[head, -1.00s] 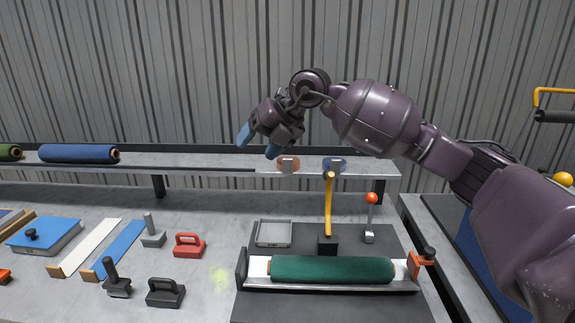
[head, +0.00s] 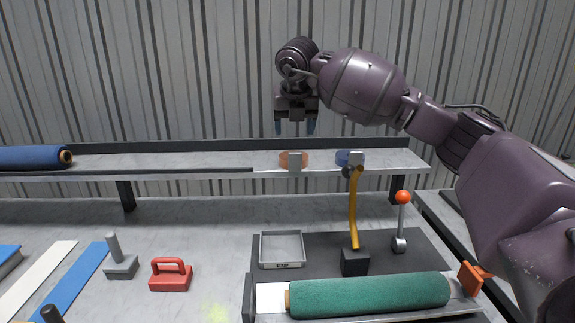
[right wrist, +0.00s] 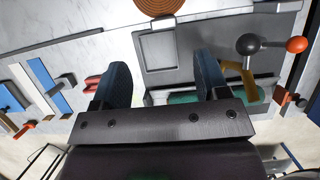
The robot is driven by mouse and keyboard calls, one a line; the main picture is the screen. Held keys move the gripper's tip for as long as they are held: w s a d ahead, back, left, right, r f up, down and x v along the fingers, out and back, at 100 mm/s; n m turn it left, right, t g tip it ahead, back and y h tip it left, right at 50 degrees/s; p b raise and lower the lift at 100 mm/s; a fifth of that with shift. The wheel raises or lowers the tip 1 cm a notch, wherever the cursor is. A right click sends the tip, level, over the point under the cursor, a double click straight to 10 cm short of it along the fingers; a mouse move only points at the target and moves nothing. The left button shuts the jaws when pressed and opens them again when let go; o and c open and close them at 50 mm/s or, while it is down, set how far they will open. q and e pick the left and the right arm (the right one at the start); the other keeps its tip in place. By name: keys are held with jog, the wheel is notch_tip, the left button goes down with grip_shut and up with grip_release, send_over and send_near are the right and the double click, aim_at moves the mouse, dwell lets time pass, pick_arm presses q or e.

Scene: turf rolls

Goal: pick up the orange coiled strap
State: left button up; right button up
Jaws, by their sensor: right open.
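The orange coiled strap (head: 293,158) lies on the raised shelf, partly hidden by a small grey tag in front of it. It also shows at the top edge of the right wrist view (right wrist: 159,6), partly cut off. My right gripper (head: 295,130) is above the shelf, pointing down, roughly over the strap and apart from it. Its two blue fingers are open with nothing between them. In the right wrist view the open fingers (right wrist: 163,80) are spread, with the strap beyond them. My left gripper is not in view.
A blue coiled strap (head: 349,158) lies to the right on the shelf (head: 210,160). A blue roll (head: 30,157) lies at its left.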

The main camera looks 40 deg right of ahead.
aim_at(295, 153)
jog(key=x, duration=0.4)
jog(key=shift+f+b, duration=0.15)
jog(key=shift+b, duration=0.15)
jog(key=shift+d+b+x, duration=0.15)
jog(key=shift+b+x, duration=0.1)
jog(key=shift+x, duration=1.25)
jog(key=shift+d+b+x, duration=0.1)
jog(key=shift+b+x, duration=0.15)
jog(key=shift+x, duration=1.3)
jog(key=shift+s, duration=0.1)
jog(key=c, duration=1.1)
jog(key=shift+r, duration=0.25)
